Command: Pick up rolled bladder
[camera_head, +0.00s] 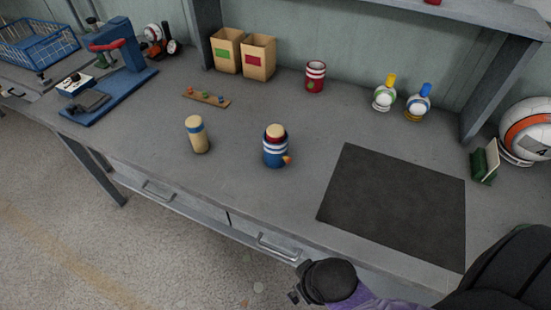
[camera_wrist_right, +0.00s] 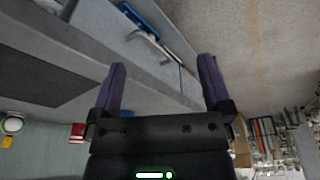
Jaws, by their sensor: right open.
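A beige rolled cylinder with a blue band (camera_head: 196,134) stands upright on the grey workbench, left of centre in the head view. It looks like a rolled bladder. A similar beige roll with a dark red band (camera_head: 275,132) stands inside a blue-and-white striped cup (camera_head: 275,153) to its right. My right gripper (camera_wrist_right: 162,76) is open and empty, with its two purple fingers apart near the bench's front edge and drawers. Neither roll shows in the right wrist view. My left gripper is out of view.
A dark mat (camera_head: 395,205) lies on the right of the bench (camera_head: 235,185). A blue press (camera_head: 122,60) stands left, a ball (camera_head: 527,132) right.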

